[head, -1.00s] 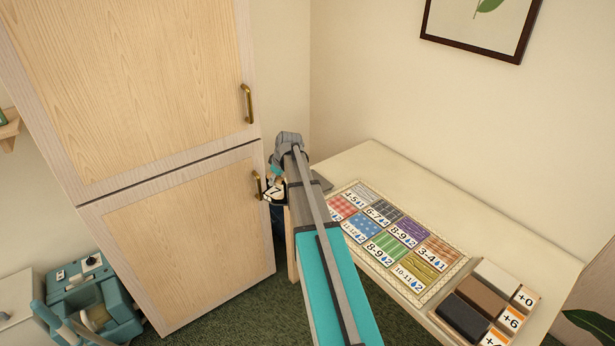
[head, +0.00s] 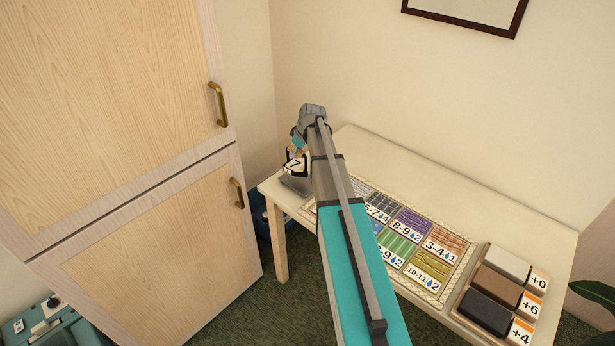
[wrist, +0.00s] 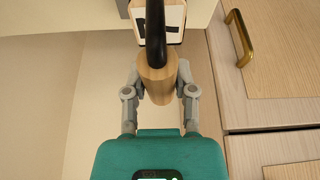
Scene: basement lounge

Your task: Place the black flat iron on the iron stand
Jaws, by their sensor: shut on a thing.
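My gripper (wrist: 158,85) is shut on the wooden handle (wrist: 157,80) of the flat iron in the wrist view. A black bar (wrist: 155,30) rises from the handle, with a white "7" tag (wrist: 172,22) behind it. Most of the iron's body is hidden. A grey flat piece (head: 297,184) lies on that corner just below the iron. It looks like the iron stand, mostly covered. I cannot tell whether the iron touches it.
The cream table (head: 410,165) holds a chart of patterned cards (head: 445,285) and a rack of white, brown and black blocks (head: 490,315). A tall wooden cabinet (head: 150,230) stands left. A blue bin (head: 261,216) sits on the floor between. The table's back strip is clear.

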